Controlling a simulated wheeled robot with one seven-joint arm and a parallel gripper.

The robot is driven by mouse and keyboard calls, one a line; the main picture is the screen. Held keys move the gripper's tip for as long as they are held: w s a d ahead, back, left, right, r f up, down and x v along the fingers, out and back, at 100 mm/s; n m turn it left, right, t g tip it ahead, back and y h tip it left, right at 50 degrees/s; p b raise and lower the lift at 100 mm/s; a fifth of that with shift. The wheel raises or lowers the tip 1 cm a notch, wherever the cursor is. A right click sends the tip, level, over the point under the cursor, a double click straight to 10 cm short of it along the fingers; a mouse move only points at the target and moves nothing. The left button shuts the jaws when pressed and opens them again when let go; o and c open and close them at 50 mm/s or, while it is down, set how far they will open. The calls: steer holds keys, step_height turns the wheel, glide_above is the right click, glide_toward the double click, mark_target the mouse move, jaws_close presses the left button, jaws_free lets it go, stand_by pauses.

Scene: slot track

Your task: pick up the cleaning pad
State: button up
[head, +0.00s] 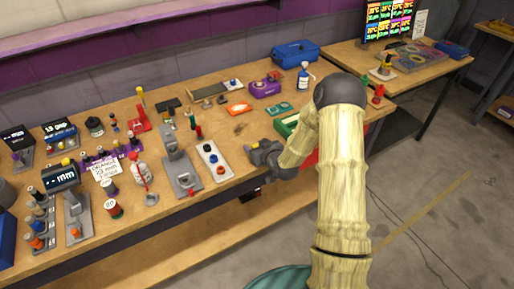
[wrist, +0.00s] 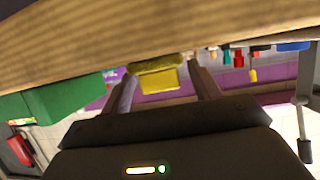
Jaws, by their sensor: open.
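A yellow block with a darker olive layer, which looks like the cleaning pad (wrist: 157,78), shows in the wrist view near the tips of my two fingers. My gripper (wrist: 164,76) is open, with one finger on each side of the pad in the picture. I cannot tell whether the pad lies between the fingers or just beyond them. In the head view my gripper (head: 258,152) is low over the front part of the workbench. I cannot make out the pad in the head view; my gripper and arm may hide it.
The wooden workbench (head: 240,128) holds many tools and fixtures left of my gripper. A grey plate with coloured knobs (head: 213,160) is close on its left. A green box (head: 287,126) is just right and behind; it also shows in the wrist view (wrist: 62,100).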

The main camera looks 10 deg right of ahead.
steer(key=shift+x, duration=0.8)
steer(key=c, duration=0.8)
